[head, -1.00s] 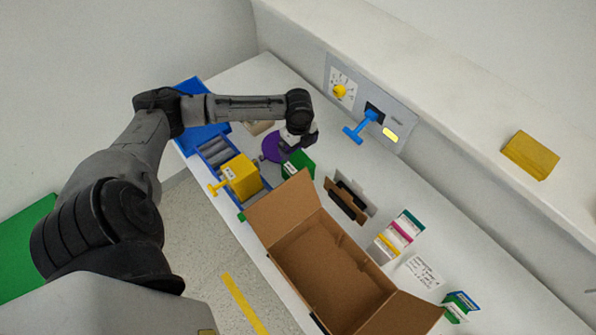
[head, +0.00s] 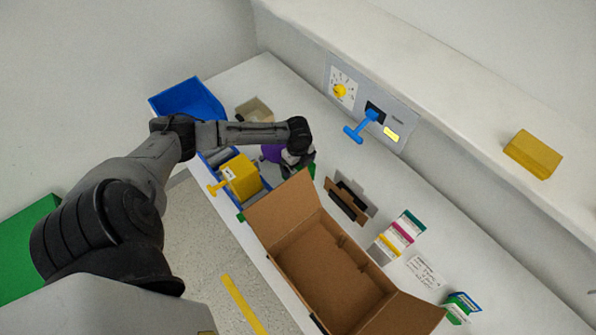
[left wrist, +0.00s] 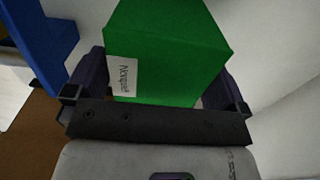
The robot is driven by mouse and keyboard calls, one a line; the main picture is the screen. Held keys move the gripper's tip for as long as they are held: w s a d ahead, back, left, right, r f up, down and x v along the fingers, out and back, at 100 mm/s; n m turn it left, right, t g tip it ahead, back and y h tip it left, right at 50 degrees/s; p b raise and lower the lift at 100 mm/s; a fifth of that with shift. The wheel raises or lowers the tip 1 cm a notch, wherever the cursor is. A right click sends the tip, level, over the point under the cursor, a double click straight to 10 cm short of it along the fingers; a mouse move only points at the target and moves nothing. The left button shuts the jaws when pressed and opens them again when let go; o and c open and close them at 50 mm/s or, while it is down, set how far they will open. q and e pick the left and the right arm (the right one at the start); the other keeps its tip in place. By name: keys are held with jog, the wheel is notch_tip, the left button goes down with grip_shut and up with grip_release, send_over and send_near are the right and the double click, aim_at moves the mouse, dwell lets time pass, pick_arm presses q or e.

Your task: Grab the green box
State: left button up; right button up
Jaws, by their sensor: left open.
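The green box (left wrist: 165,45) fills the middle of the left wrist view, with a small white label on its left part. It stands between the two dark fingers of my left gripper (left wrist: 160,80), which is open, with one finger on each side. I cannot tell whether either finger touches it. In the head view my left gripper (head: 296,160) is over the box, so only a small green part (head: 312,169) shows beside it. My right gripper is not in view.
An open cardboard box (head: 325,265) stands close in front. A yellow box (head: 242,180) and a purple object (head: 270,152) are left of the gripper. A blue tray (head: 187,98) lies far left. Dark upright pieces (head: 347,200) stand to the right, below the wall switch panel (head: 345,92).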

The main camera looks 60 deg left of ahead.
pick_arm(q)
jog(key=shift+f, duration=0.15)
jog(key=shift+c, duration=0.4)
jog(key=c, duration=0.7)
